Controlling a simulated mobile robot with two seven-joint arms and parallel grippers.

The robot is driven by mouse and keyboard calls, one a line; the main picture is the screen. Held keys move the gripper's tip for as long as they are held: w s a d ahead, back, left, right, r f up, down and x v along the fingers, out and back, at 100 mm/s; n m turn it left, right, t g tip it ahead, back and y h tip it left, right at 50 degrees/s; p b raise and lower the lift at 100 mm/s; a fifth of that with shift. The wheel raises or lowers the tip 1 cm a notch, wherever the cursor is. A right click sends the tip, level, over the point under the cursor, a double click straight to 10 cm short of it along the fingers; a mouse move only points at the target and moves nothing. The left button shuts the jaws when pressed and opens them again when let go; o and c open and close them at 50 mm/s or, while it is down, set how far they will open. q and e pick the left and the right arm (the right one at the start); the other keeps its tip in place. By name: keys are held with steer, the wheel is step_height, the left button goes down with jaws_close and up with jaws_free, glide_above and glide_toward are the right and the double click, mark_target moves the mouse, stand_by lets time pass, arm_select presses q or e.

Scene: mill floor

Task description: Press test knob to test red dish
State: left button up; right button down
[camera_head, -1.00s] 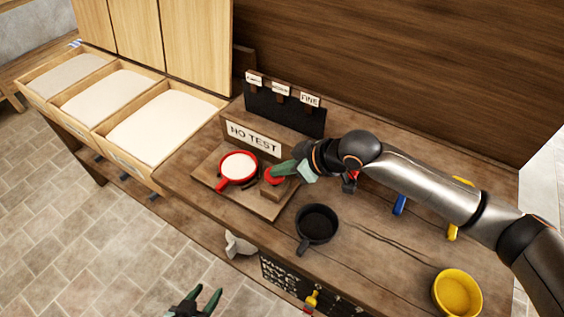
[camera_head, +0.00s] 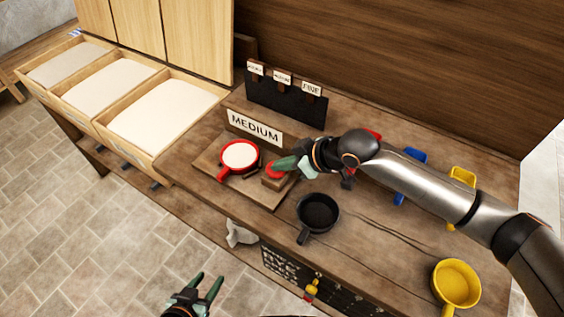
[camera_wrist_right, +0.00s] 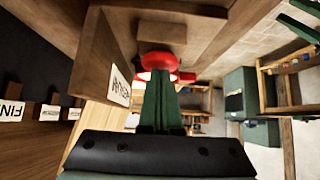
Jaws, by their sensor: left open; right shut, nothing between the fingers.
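The red dish (camera_head: 240,157), filled with white flour-like stuff, sits on the wooden test stand (camera_head: 211,160). The red test knob (camera_head: 277,171) is on a small block to its right. My right gripper (camera_head: 280,164) is shut, with its fingertips at the knob. In the right wrist view the shut fingers (camera_wrist_right: 164,100) reach to the red knob (camera_wrist_right: 160,62). The sign (camera_head: 255,128) behind the dish reads MEDIUM. My left gripper (camera_head: 205,287) is open and empty, low in front of the bench.
A black pan (camera_head: 318,212) stands right of the stand. A yellow dish (camera_head: 456,285) is at the bench's right. Blue and yellow scoops stand behind my right arm. Three flour bins (camera_head: 165,115) are at the left. A rack with labels (camera_head: 285,105) stands at the back.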

mark_target(282, 172)
steer(key=shift+s+f, duration=0.2)
steer(key=shift+f, duration=0.15)
step_height(282, 172, up, 5)
steer(key=p, duration=0.5)
steer(key=shift+w+f, duration=0.1)
steer(key=shift+f, duration=0.1)
steer(key=shift+d+r, duration=0.2)
steer(key=shift+r, duration=0.15)
steer(key=v, duration=0.9)
steer(key=shift+d, duration=0.1)
